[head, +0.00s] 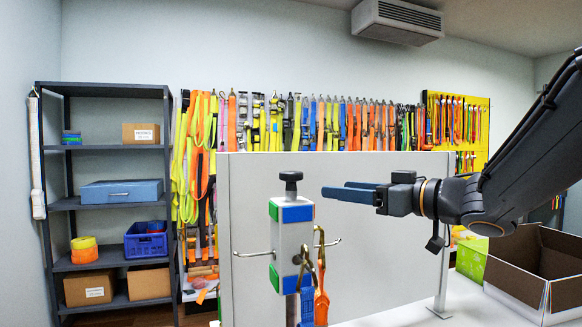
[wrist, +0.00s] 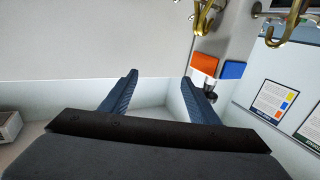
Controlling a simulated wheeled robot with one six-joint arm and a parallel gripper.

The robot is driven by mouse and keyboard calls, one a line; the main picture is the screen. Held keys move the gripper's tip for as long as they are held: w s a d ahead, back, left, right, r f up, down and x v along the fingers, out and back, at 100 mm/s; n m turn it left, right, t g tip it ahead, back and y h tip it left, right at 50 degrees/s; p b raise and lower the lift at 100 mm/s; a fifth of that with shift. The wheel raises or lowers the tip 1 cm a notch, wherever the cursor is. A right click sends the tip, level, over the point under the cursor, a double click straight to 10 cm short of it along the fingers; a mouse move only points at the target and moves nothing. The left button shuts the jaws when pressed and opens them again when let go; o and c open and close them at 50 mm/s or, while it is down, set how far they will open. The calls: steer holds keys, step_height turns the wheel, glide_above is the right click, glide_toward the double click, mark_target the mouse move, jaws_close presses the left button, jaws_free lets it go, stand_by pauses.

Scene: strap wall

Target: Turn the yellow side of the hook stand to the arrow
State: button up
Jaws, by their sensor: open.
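The hook stand (head: 292,235) is a pale upright block with a black knob (head: 291,178) on top, in the lower middle of the head view. Green and blue patches show on its two visible sides. I see no yellow side and no arrow. Metal hooks stick out left and right. An orange strap (head: 321,300) and a blue strap (head: 306,305) hang from brass clips at its front. My gripper (head: 334,189) is open and empty, right of the knob and apart from it, fingers pointing left. Its spread fingers also show in the wrist view (wrist: 159,76).
A grey panel (head: 380,235) stands behind the stand. An open cardboard box (head: 520,265) is at the right. A shelf (head: 105,205) with boxes and bins is at the left. Straps hang along the back wall. Brass clips (wrist: 207,16) show at the top of the wrist view.

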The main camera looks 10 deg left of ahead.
mark_target(291, 173)
steer(key=s+a+r+n+g+y, duration=0.2)
steer(key=s+a+r+n+g, duration=0.25)
steer(key=s, duration=0.25)
steer(key=shift+m+g, duration=0.35)
steer(key=shift+m, duration=0.1)
steer(key=p+x, duration=0.1)
steer(key=x, duration=0.2)
steer(key=p+x, duration=0.1)
steer(key=x, duration=0.2)
steer(key=shift+w+a+f+p, duration=0.25)
steer(key=shift+a+p, duration=0.1)
jaws_close()
steer(key=shift+y, duration=0.3)
